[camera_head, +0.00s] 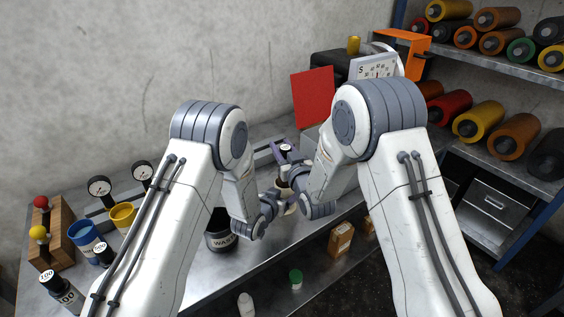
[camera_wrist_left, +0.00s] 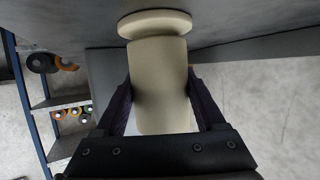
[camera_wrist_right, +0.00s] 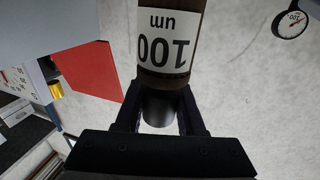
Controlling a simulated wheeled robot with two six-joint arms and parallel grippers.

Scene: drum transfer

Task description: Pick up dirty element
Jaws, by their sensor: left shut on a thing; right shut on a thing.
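My left gripper (camera_wrist_left: 162,112) is shut around a cream cylindrical element (camera_wrist_left: 160,75) with a wider flange at one end. In the head view this gripper (camera_head: 277,200) is low over the bench, close beside the right one. My right gripper (camera_wrist_right: 160,115) is shut on the grey lower end of a dark canister (camera_wrist_right: 170,75) with a white "100 um" label. In the head view the right gripper (camera_head: 290,165) is just above the left one. The arms partly hide both held things, and I cannot tell whether they touch.
A dark waste container (camera_head: 220,238) stands on the bench left of the grippers, partly behind my left arm. Blue (camera_head: 84,236) and yellow (camera_head: 122,215) cups and two gauges (camera_head: 100,187) are farther left. A red panel (camera_head: 312,97) stands behind the grippers. Shelves with drums are at right.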

